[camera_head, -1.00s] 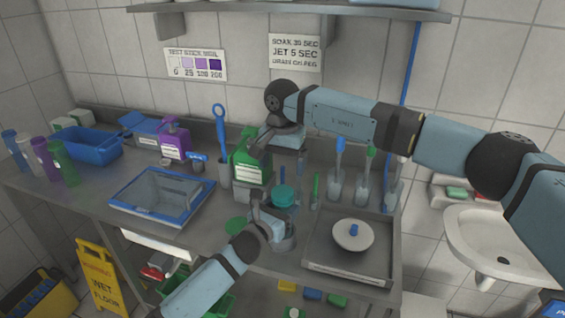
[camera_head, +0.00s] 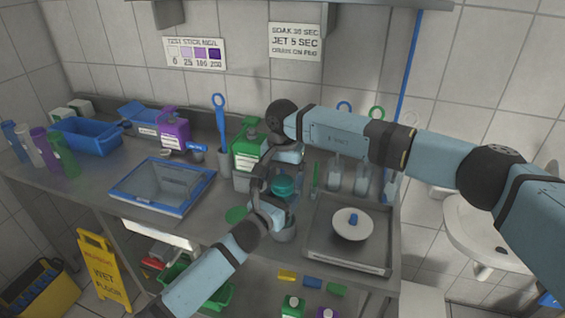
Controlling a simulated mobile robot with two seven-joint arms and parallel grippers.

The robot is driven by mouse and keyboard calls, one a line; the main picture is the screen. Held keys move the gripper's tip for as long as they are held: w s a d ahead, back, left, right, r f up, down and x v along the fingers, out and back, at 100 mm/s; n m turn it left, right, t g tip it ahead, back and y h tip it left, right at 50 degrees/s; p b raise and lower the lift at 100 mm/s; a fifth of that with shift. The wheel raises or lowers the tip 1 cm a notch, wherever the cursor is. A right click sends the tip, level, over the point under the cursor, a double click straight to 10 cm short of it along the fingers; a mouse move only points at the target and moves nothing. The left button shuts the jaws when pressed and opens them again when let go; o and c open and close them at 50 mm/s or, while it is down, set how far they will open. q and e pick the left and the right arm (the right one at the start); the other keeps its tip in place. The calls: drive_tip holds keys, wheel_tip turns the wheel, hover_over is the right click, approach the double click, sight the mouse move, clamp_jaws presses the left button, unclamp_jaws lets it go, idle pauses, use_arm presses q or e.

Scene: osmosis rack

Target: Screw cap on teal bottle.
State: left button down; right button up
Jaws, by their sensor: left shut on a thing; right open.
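A teal cap (camera_head: 284,184) sits at the top of the teal bottle, at the middle of the counter. The bottle is mostly hidden behind my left gripper, and I cannot tell how the cap is seated. My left gripper (camera_head: 268,203) comes from the front left and is shut on the bottle, just below the cap. A grey cylindrical base (camera_head: 285,232) shows below it. My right gripper (camera_head: 268,166) is open, pointing down just left of and above the cap. Its fingertips are small and partly overlap the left gripper, so contact with the cap cannot be told.
A green jug (camera_head: 246,150) stands close behind the grippers. A green disc (camera_head: 236,215) lies left of them. To the right are a metal tray (camera_head: 345,262) with a white disc (camera_head: 352,224) and several brush holders (camera_head: 335,172). A blue-rimmed basin (camera_head: 162,187) is at left.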

drive_tip(key=shift+f, duration=0.55)
